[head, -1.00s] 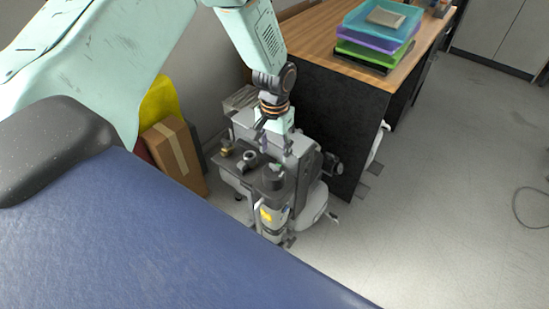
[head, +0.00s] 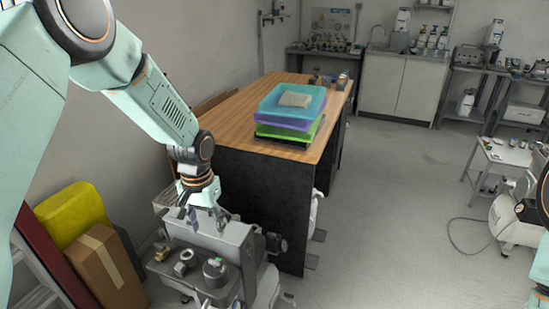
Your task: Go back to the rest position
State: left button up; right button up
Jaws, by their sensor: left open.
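My left arm comes in from the left and reaches down to my left gripper (head: 207,216). The left gripper is open, fingers pointing down, just above or in front of a grey dental compressor unit (head: 228,240). I cannot tell whether the fingers touch it. The unit carries a dark top plate with small fittings, among them a round black cap with a green part (head: 215,268) and a brass fitting (head: 162,252). Its lower part is cut off by the frame. Part of my right arm shows at the right edge; its gripper is not seen.
A wooden-topped desk (head: 235,125) with stacked trays (head: 290,105) stands just behind the unit. A cardboard box (head: 105,265) and yellow object (head: 75,215) are at left. The middle floor is clear.

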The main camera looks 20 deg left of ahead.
pick_arm(q)
jog(key=s+d+f+t+b, duration=0.2)
jog(key=s+d+f, duration=0.1)
jog(key=f, duration=0.3)
jog(key=s+d+f+t+b, duration=0.1)
jog(key=s+d+f+t, duration=0.15)
jog(key=f, duration=0.35)
jog(key=s+d+f+g+b, duration=0.1)
jog(key=s+f+b, duration=0.3)
jog(key=s, duration=0.9)
jog(key=s+d+f+g+b, duration=0.2)
jog(key=s+f+g+b, duration=0.1)
jog(key=s+f, duration=0.8)
jog(key=shift+s+b, duration=0.8)
jog(key=shift+s, duration=0.4)
